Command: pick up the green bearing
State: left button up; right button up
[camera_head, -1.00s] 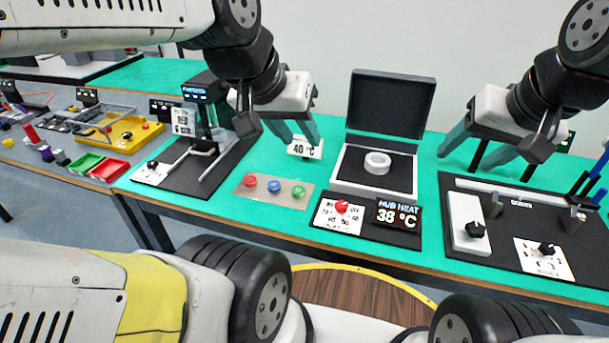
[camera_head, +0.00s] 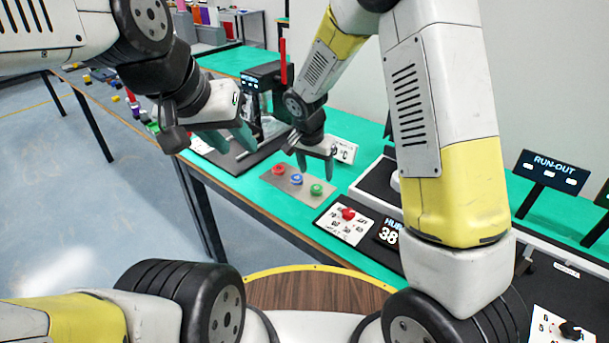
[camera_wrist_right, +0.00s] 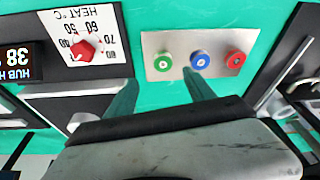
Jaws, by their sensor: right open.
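The green bearing (camera_head: 316,188) lies on a pale plate (camera_head: 297,196), at the end of a row with a blue one (camera_head: 297,179) and a red one (camera_head: 279,170). My right gripper (camera_head: 315,170) is open and empty, pointing down above and just behind the plate. In the right wrist view the green bearing (camera_wrist_right: 163,62) sits just beyond the gap between the open fingertips (camera_wrist_right: 161,80). The blue bearing (camera_wrist_right: 200,60) is close to one fingertip. My left gripper (camera_head: 228,142) looks open and empty, to the left of the plate near the bench edge.
A heat dial panel with a red knob (camera_head: 347,213) and a display (camera_head: 388,233) stand right of the plate. A dark machine (camera_head: 268,85) stands behind on the left. My right arm hides part of the hub heater.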

aim_at(317, 187)
jog(key=x, duration=0.8)
jog(key=shift+w+a+f, duration=0.1)
jog(key=shift+w+a, duration=0.05)
jog(key=shift+a, duration=0.2)
grip_shut()
